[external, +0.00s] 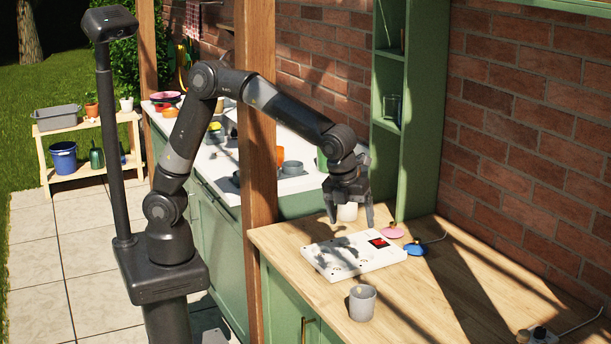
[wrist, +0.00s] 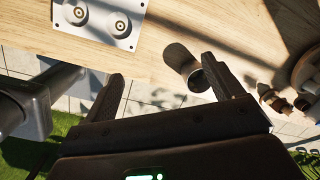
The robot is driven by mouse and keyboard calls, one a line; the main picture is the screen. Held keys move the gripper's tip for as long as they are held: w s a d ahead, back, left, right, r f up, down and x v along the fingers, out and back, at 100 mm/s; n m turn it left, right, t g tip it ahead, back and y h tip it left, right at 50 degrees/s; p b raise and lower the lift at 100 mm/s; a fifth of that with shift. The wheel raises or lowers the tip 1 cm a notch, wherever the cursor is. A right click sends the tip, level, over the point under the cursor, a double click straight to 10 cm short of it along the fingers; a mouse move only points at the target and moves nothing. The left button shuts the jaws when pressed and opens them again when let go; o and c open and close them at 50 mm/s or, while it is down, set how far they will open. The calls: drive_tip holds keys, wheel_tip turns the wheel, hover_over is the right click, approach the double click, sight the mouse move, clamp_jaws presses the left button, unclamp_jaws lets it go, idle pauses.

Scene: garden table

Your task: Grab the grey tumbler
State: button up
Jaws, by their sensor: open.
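The grey tumbler (external: 362,303) stands upright on the wooden table, close to its front left edge in the external view. My gripper (external: 350,212) is open and points down, above and behind the tumbler, apart from it. In the wrist view the open fingers (wrist: 162,68) have nothing held between them. There the tumbler (wrist: 195,79) shows near the right fingertip, by the table's edge, partly hidden by that finger.
A white panel (external: 334,268) with a red square lies behind the tumbler. A white cup (external: 347,212) shows between my fingers in the external view; its depth is unclear. Pink (external: 391,231) and blue (external: 414,249) round items lie right. A wooden post (external: 257,130) stands left.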

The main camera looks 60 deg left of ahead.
sight(363, 303)
drive_tip(key=s+d+f+m, duration=0.1)
drive_tip(key=d+f+m, duration=0.1)
drive_tip(key=d+f, duration=0.2)
drive_tip(key=s+d+f+m, duration=0.2)
drive_tip(key=d+f, duration=0.2)
drive_tip(key=s+d+f+m+g, duration=0.1)
drive_tip(key=d+f+m, duration=0.2)
drive_tip(key=d+f, duration=0.1)
drive_tip(key=shift+s+d+f, duration=0.2)
drive_tip(key=shift+d+f, duration=0.15)
drive_tip(key=shift+d, duration=0.05)
drive_tip(key=shift+w+a+f, duration=0.1)
drive_tip(key=shift+w+f, duration=0.05)
drive_tip(key=shift+f, duration=0.8)
drive_tip(key=shift+w+d+f, duration=0.1)
drive_tip(key=shift+w+f, duration=0.1)
drive_tip(key=shift+f, duration=0.8)
drive_tip(key=shift+w+a+f, duration=0.1)
drive_tip(key=shift+w+f, duration=0.05)
drive_tip(key=shift+f, duration=0.8)
drive_tip(key=shift+c, duration=0.5)
drive_tip(key=c, duration=1)
drive_tip(key=shift+o, duration=0.2)
